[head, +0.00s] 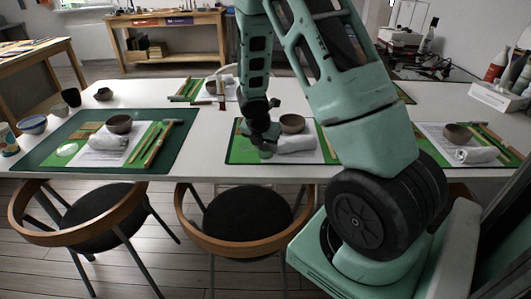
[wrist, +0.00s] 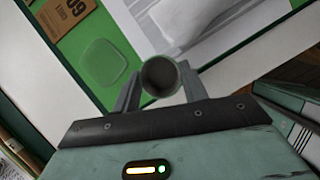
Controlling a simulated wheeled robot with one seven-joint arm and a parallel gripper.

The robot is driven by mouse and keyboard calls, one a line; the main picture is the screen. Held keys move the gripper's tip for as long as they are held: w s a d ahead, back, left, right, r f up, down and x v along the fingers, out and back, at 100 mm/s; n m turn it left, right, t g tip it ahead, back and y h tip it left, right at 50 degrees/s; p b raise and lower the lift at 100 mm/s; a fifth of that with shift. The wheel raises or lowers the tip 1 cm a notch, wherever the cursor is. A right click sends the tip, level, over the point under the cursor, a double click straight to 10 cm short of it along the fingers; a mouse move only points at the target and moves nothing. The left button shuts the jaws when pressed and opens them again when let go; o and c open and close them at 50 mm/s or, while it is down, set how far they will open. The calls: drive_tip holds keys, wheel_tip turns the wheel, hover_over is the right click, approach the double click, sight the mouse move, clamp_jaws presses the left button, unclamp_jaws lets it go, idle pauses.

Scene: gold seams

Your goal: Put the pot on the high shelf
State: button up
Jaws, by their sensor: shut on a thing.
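A small round grey-brown pot (wrist: 160,77) sits between the two fingers of my gripper (wrist: 160,88) in the wrist view, its round dark mouth facing the camera. The gripper is shut on it. In the head view my gripper (head: 268,139) is low over the middle green mat (head: 238,150) on the white table. The pot cannot be made out there. Whether it touches the mat is unclear. No high shelf can be clearly picked out in either view.
A brown bowl (head: 292,123) and rolled white towel (head: 296,144) lie beside my gripper. The white table (head: 202,150) has several similar settings. Two chairs (head: 245,222) (head: 85,220) stand at its front edge. A wooden bench (head: 165,20) stands behind.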

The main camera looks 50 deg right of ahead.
drive_tip(key=shift+f, duration=0.35)
drive_tip(key=shift+f, duration=0.1)
drive_tip(key=o, duration=1)
drive_tip(key=shift+c, duration=0.2)
